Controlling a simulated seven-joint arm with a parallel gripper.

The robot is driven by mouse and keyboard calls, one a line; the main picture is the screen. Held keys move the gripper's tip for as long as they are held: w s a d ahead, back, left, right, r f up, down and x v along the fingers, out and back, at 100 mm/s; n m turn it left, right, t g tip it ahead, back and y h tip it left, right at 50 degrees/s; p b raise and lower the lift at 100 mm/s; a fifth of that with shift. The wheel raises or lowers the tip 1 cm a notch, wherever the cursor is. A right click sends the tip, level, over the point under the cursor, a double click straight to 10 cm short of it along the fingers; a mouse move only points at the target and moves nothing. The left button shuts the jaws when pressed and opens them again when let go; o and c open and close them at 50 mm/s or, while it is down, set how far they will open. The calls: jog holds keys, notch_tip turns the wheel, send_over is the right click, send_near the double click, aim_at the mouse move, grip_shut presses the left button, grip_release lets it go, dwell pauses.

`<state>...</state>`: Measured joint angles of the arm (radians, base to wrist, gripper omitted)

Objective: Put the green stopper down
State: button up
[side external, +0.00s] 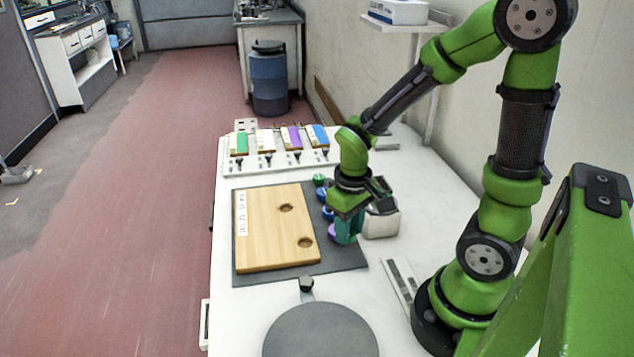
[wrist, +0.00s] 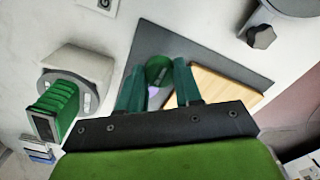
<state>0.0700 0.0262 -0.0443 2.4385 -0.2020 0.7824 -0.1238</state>
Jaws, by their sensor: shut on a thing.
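My gripper (side external: 346,230) is low over the right part of the grey mat (side external: 285,278), beside the wooden board. In the wrist view its teal fingers (wrist: 158,88) are shut on a green stopper (wrist: 158,70). The fingers hide the held stopper in the side view, so I cannot tell whether it touches anything below. The wooden board (side external: 268,225) lies on the mat and shows two dark round holes. A purple stopper (side external: 332,232) is close to the fingers. Another green stopper (side external: 318,179) and blue stoppers (side external: 323,194) stand in a row behind it.
A white rack (side external: 280,163) with coloured tags is at the back. A round grey plate (side external: 320,332) is at the front.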

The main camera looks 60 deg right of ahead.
jog(key=shift+f, duration=2.65)
jog(key=o, duration=1)
jog(key=shift+f, duration=0.1)
notch_tip(320, 180, up, 12)
jog(key=shift+r, duration=0.1)
jog(key=s+a+r+m+t+y, duration=0.1)
jog(key=a+r+t+y, duration=0.1)
jog(key=a+r+t, duration=0.4)
notch_tip(320, 180, up, 5)
jog(key=shift+s+f+m+t, duration=0.15)
jog(key=shift+s+m+t, duration=0.1)
jog(key=shift+m+t, duration=0.25)
jog(key=shift+a, duration=0.1)
